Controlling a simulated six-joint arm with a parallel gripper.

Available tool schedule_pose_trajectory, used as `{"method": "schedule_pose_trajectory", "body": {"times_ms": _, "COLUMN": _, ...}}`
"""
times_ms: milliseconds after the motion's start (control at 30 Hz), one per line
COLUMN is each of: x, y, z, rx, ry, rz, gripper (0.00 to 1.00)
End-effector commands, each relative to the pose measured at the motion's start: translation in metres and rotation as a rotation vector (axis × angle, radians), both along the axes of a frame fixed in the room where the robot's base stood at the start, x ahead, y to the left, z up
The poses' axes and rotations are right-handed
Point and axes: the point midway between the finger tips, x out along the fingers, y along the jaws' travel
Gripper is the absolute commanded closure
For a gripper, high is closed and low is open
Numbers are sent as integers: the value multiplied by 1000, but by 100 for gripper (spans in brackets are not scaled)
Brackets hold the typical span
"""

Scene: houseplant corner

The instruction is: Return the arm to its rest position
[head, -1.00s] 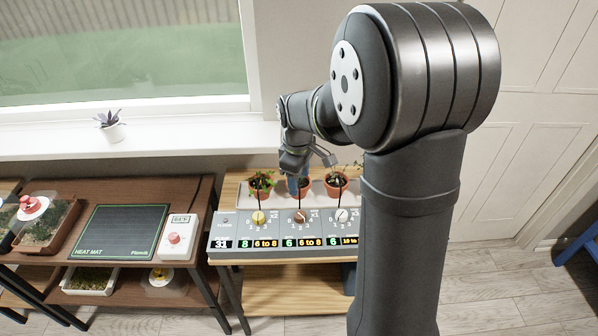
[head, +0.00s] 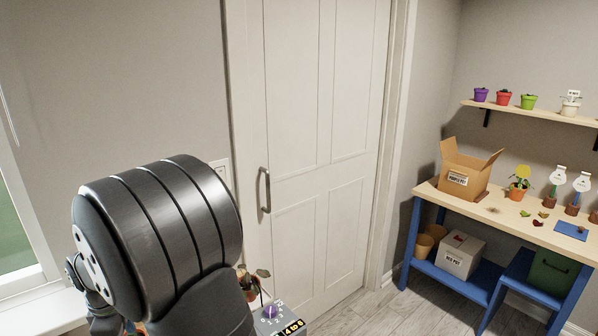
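My arm fills the lower left of the head view, with its large dark shoulder or elbow joint nearest the camera. The upper part of my gripper (head: 103,322) shows at the bottom edge, left of that joint. Its fingertips are below the frame, so I cannot see whether it is open, shut or holding anything. The corner of a grey control panel (head: 275,322) with a purple dial (head: 270,312) and a lit "4 to 6" display shows just right of my arm. A potted plant (head: 262,275) stands behind the panel, partly hidden by my arm.
A closed white door (head: 320,130) stands behind. At right is a workbench (head: 470,208) with an open cardboard box (head: 468,170), a yellow-flower pot (head: 520,183) and a blue mat (head: 571,230). A wall shelf (head: 540,112) above holds small pots. The floor before the door is clear.

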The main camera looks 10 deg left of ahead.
Motion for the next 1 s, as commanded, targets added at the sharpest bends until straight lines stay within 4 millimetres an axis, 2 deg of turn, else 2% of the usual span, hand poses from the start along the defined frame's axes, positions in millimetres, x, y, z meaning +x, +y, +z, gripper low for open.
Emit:
{"method": "schedule_pose_trajectory", "body": {"times_ms": 700, "x": 8, "y": 2, "z": -134, "rx": -3, "ry": 1, "rz": 0, "gripper": 45}}
{"method": "schedule_pose_trajectory", "body": {"times_ms": 900, "x": 9, "y": 3, "z": -156, "rx": -1, "ry": 1, "rz": -1, "gripper": 45}}
{"method": "schedule_pose_trajectory", "body": {"times_ms": 1000, "x": 9, "y": 3, "z": -161, "rx": 0, "ry": 0, "rz": -1, "gripper": 45}}
